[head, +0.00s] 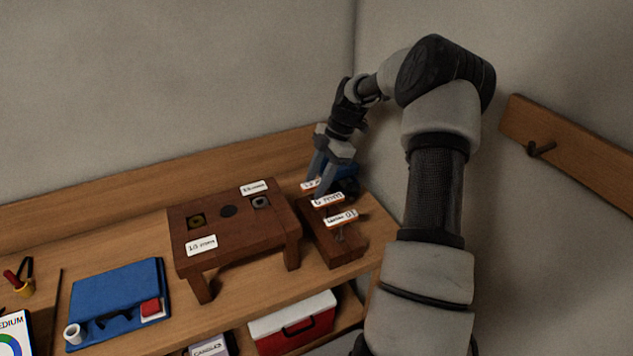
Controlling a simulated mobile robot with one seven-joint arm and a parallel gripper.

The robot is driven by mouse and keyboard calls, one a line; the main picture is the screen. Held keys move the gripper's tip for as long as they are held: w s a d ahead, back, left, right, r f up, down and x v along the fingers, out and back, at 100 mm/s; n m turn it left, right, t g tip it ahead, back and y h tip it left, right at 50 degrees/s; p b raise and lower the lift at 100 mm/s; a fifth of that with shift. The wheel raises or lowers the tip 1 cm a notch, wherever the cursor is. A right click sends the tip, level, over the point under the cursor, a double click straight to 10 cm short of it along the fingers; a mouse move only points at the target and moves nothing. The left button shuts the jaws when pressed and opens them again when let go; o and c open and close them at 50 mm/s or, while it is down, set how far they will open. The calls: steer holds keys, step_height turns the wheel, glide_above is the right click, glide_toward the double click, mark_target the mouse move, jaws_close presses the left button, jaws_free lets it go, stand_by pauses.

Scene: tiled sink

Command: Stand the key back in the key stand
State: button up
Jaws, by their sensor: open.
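The key stand appears to be the dark wooden block (345,255) at the right end of the bench, in the head view. Several keys with white, orange-edged label tags stand in a row on it; the front tag (341,218) and the middle tag (327,200) show clearly. A rear tag (309,184) is partly hidden by a finger. My gripper (319,187) is open and points down over the rear of the stand, close to the rear and middle tags. I cannot tell whether it touches a key, or whether the rear key is fully seated.
A small brown wooden table (228,232) with round inserts and white labels stands left of the stand. A blue tray (115,295) lies at left. A wall board with a peg (570,150) is at right.

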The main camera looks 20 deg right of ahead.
steer(key=shift+r, duration=0.1)
steer(key=v, duration=1.7)
steer(key=shift+r, duration=0.2)
steer(key=s+a+r+m+t+h, duration=0.25)
steer(key=s+a+r+m, duration=0.2)
steer(key=a+r, duration=0.45)
steer(key=s+a+r+m+t+h, duration=0.25)
steer(key=s+a+r+m, duration=0.2)
steer(key=a+r, duration=0.4)
steer(key=s+a+f+m+p, duration=0.1)
steer(key=s+a+f+m, duration=0.1)
steer(key=s, duration=0.4)
steer(key=s+a+f+m+p, duration=0.1)
steer(key=s+f+m, duration=0.1)
steer(key=s+m, duration=0.2)
steer(key=s+a+f+m+p, duration=0.1)
steer(key=s+a+f+m, duration=0.1)
steer(key=s, duration=0.7)
steer(key=shift+s+a+f+m+t, duration=0.3)
steer(key=shift+f+m, duration=0.2)
steer(key=shift+f, duration=0.1)
